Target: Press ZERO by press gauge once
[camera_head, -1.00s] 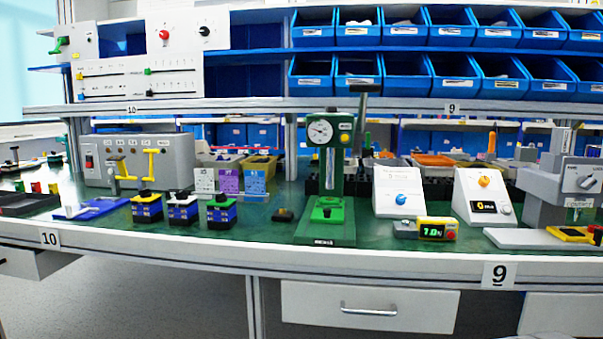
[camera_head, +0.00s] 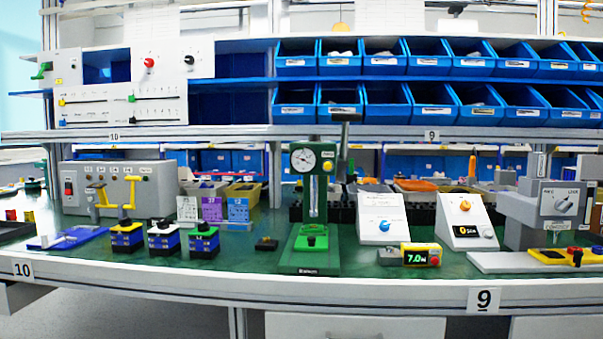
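A green press (camera_head: 314,250) stands on the bench near the middle of the view. A round white dial (camera_head: 304,160) and a small yellow button (camera_head: 327,167) are at its top, with a dark lever beside them. To its right, a small yellow gauge box (camera_head: 421,255) lies on the bench with a lit green readout that looks like 7.0. A red button (camera_head: 435,261) is on its right end. I cannot read a ZERO label on either button. My gripper is not in view.
Blue-and-yellow blocks (camera_head: 164,237) sit left of the press. Blue bins (camera_head: 386,103) fill the shelves above. The bench front edge carries a 9 label (camera_head: 484,300).

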